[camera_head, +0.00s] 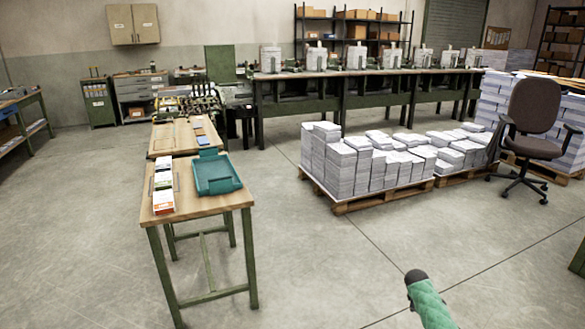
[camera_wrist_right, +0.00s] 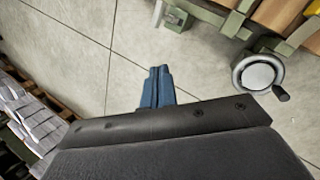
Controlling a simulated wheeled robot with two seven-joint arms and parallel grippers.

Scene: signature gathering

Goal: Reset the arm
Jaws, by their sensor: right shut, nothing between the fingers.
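My right gripper (camera_wrist_right: 159,72) shows in the right wrist view. Its two blue fingers are together with nothing between them, above bare concrete floor. The gripper touches nothing that I can see. Neither gripper shows in the head view, and my left gripper is in no view.
A wooden table (camera_head: 212,203) with a teal tray (camera_head: 217,175) stands left of centre. Paper stacks on a pallet (camera_head: 360,203) and an office chair (camera_head: 531,120) are to the right. The wrist view shows a handwheel (camera_wrist_right: 258,76) at right. The near floor is largely clear.

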